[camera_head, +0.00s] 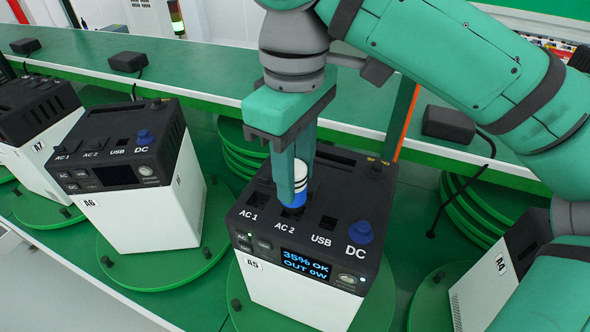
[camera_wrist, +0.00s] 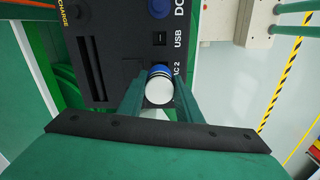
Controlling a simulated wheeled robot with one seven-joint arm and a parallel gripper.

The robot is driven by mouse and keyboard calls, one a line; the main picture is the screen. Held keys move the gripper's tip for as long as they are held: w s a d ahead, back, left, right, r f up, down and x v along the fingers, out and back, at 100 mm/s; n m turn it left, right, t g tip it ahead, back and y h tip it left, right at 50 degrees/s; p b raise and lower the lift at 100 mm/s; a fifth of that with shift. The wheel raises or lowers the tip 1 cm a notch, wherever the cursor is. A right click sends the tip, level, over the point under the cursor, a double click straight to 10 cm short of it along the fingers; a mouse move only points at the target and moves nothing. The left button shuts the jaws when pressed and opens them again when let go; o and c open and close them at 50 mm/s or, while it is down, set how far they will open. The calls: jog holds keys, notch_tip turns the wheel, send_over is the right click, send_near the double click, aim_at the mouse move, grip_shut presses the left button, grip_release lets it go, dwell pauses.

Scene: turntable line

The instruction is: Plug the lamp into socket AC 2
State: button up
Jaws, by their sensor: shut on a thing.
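The power station A5 (camera_head: 300,298) has a white body and a black top with sockets AC 1 (camera_head: 256,199), AC 2 (camera_head: 291,213), USB and DC. Its screen (camera_head: 305,265) reads "35% OK, OUT 0W". My gripper (camera_head: 292,188) points down over the top and is shut on the lamp (camera_head: 300,196), a small blue and white cylinder with a dark stripe. The lamp stands upright at AC 2, partly covering it.
A blue DC cap (camera_head: 360,232) stands to the right of USB on A5. Station A6 (camera_head: 150,215) is to the left, A7 (camera_head: 40,150) farther left, A4 (camera_head: 490,280) to the right. Behind runs a green shelf (camera_head: 200,85) with black adapters (camera_head: 447,124).

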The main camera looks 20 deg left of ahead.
jog(key=shift+f, duration=1.4)
dwell(0.5)
jog(key=o, duration=1.3)
notch_tip(320, 180, up, 11)
jog(key=shift+f, duration=0.1)
